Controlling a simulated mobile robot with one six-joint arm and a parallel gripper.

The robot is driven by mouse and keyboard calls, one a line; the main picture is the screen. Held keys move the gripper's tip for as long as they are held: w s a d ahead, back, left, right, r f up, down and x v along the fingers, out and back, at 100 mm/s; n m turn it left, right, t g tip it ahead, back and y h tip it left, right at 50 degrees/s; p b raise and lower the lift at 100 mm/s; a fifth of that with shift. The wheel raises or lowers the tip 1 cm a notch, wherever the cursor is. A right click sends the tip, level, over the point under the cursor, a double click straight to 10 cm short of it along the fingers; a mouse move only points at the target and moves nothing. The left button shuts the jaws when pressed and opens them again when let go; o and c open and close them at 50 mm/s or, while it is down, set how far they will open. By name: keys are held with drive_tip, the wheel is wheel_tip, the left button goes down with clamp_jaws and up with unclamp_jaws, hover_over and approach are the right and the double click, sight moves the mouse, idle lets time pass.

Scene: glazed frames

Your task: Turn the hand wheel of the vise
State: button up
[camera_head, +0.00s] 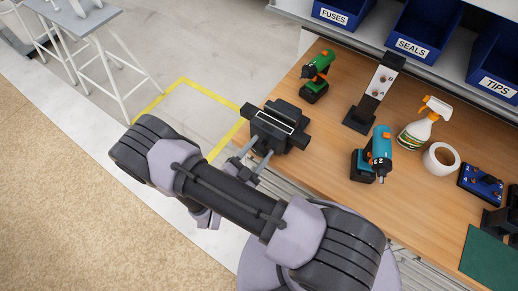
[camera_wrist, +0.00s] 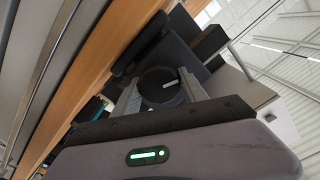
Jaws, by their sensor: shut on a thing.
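The black vise (camera_head: 280,126) stands at the left front corner of the wooden workbench. In the wrist view its dark body (camera_wrist: 186,48) is tilted across the upper middle. The hand wheel (camera_wrist: 160,86) is a dark round disc with a pale bar on it, between my two grey fingers. My gripper (camera_head: 254,161) is at the front side of the vise, shut on the hand wheel. In the head view my arm and fingers largely hide the wheel.
Blue bins (camera_head: 420,30) are behind. A white stool (camera_head: 105,60) stands left, on open floor.

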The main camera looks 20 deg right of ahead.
drive_tip(key=shift+r, duration=0.15)
idle(0.4)
drive_tip(key=o, duration=1.3)
drive_tip(key=shift+w+d, duration=0.1)
drive_tip(key=shift+d, duration=0.05)
drive_tip(key=shift+o, duration=0.2)
